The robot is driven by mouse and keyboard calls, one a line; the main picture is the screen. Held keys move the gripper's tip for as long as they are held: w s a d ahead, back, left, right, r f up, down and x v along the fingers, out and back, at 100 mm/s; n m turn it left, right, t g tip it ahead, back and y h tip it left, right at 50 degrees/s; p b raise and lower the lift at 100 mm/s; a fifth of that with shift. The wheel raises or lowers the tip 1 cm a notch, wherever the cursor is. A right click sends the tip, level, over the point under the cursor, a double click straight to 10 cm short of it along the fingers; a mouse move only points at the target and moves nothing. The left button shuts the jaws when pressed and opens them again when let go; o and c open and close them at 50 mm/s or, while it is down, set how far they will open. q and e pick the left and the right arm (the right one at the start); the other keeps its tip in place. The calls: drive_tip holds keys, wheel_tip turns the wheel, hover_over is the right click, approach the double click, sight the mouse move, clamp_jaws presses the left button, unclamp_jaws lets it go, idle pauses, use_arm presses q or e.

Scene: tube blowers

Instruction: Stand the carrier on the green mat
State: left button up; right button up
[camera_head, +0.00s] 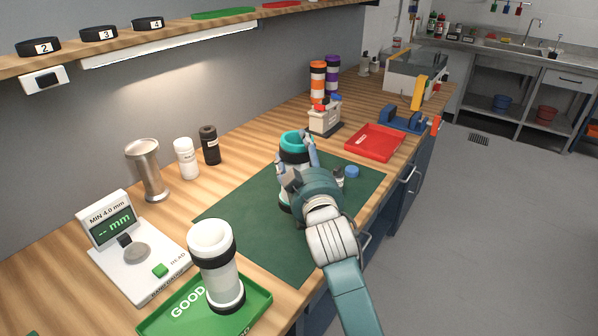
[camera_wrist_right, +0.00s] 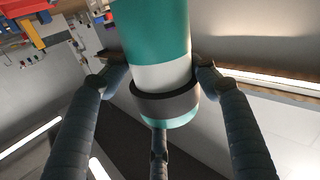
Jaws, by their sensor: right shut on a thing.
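A teal carrier (camera_head: 292,140) with a dark band stands roughly upright over the dark green mat (camera_head: 250,235). My right gripper (camera_head: 304,172) is shut around it and covers most of its lower part. In the right wrist view the carrier (camera_wrist_right: 158,40) shows a teal body, a white section, a dark ring and a teal end, with fingers (camera_wrist_right: 160,85) on both sides. Whether its base touches the mat is hard to tell. My left gripper is not in view.
A white carrier (camera_head: 214,262) with black bands stands on the green GOOD tray (camera_head: 257,304). A gauge (camera_head: 134,262) is at left. A steel cup (camera_head: 148,172) and two bottles stand behind. A small blue cap (camera_head: 351,171) and red tray (camera_head: 373,143) lie right of the carrier.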

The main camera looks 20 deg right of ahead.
drive_tip(key=shift+f, duration=2.4)
drive_tip(key=o, duration=2)
drive_tip(key=s+a+b, duration=0.1)
drive_tip(key=s+b, duration=0.1)
drive_tip(key=s, duration=1)
drive_tip(key=shift+f, duration=0.15)
drive_tip(key=shift+a, duration=0.1)
